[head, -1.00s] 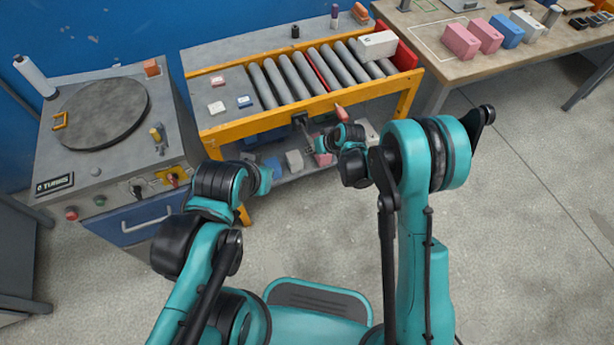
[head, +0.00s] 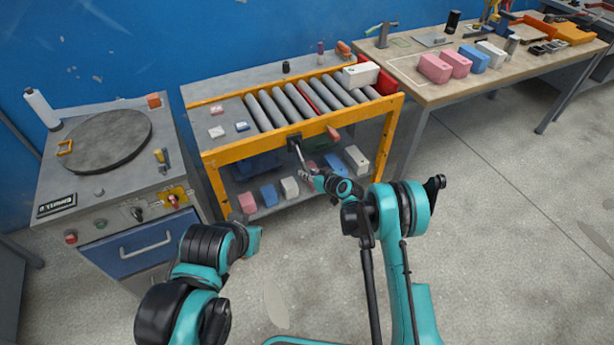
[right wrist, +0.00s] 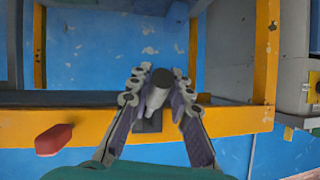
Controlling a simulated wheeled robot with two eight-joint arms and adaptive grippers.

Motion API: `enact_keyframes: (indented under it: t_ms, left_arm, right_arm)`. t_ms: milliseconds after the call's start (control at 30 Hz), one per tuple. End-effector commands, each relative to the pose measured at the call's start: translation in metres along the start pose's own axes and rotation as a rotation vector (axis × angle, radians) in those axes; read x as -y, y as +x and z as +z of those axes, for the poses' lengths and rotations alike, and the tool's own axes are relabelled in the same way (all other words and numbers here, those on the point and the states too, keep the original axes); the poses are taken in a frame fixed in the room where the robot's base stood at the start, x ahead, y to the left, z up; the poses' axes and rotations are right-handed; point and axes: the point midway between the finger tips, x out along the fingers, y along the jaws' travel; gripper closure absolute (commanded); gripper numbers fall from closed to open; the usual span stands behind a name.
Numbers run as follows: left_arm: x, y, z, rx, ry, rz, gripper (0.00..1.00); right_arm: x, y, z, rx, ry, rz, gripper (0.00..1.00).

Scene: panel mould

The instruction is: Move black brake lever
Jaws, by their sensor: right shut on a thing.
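The black brake lever (head: 299,152) hangs out and down from a dark mount (head: 294,138) on the yellow front beam of the roller conveyor (head: 228,150). My right gripper (head: 306,173) is at the lever's lower end in the head view. In the right wrist view the lever's dark round end and grey shaft (right wrist: 158,92) lie between the two fingers of my right gripper (right wrist: 156,92), which are closed on it. The lever's root is partly hidden there. My left arm shows at lower left in the head view, but its gripper fingers do not show.
A red handle (head: 333,133) sticks out of the beam right of the lever; it also shows in the right wrist view (right wrist: 54,140). Several coloured boxes stand on the lower shelf (head: 262,206). A white box (head: 361,75) lies on the rollers. The floor in front is clear.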

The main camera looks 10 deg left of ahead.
Motion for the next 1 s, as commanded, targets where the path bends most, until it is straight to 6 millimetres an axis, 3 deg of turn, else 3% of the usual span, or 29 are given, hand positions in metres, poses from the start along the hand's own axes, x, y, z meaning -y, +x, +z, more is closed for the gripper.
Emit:
enact_keyframes:
  t_ms: [300, 333, 400, 767, 1000]
  left_arm:
    - [0.0, 0.0, 0.0, 0.0, 0.0, 0.0, 1.0]
    - [0.0, 0.0, 0.0, 0.0, 0.0, 0.0, 1.0]
    - [0.0, 0.0, 0.0, 0.0, 0.0, 0.0, 1.0]
    - [0.0, 0.0, 0.0, 0.0, 0.0, 0.0, 1.0]
    - [0.0, 0.0, 0.0, 0.0, 0.0, 0.0, 1.0]
  right_arm:
    - [-0.001, 0.001, 0.0, -0.003, 0.0, 0.001, 1.0]
    - [-0.001, 0.001, 0.0, -0.002, 0.0, 0.001, 0.76]
    - [-0.001, 0.001, 0.0, -0.002, 0.0, 0.001, 0.59]
    - [-0.001, -0.003, 0.0, -0.001, 0.0, 0.001, 0.59]
    - [-0.001, -0.044, 0.0, -0.001, 0.002, 0.002, 0.59]
